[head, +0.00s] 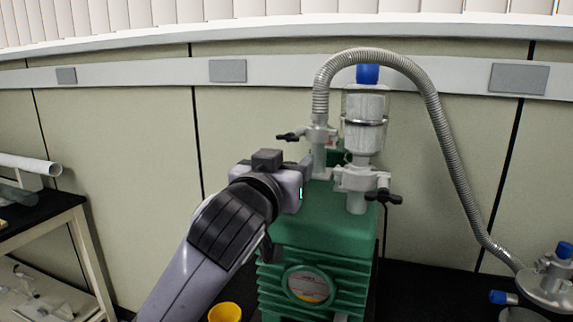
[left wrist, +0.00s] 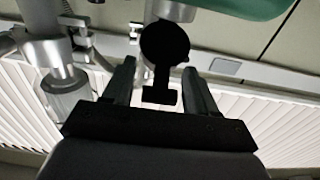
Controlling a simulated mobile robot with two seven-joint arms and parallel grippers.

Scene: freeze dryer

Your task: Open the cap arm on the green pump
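The green pump (head: 320,225) stands on a dark bench, with two grey fittings on top. The left fitting (head: 319,150) carries the hose and has a black clamp arm (head: 290,136) sticking out to the left. The right fitting (head: 355,180) has another black arm (head: 383,197) pointing right. My left gripper (head: 306,170) is at the pump's top left, below the left clamp arm. In the left wrist view, my gripper (left wrist: 160,78) is open, and a black round-ended part (left wrist: 164,45) shows in line with the gap between its fingers. I cannot tell whether they touch. My right gripper is out of view.
A ribbed grey hose (head: 437,110) arches from the left fitting down to the right. A clear filter vessel (head: 364,130) with a blue cap (head: 367,74) stands on the right fitting. A yellow cup (head: 225,312) is at the front, and more fittings (head: 548,278) lie far right.

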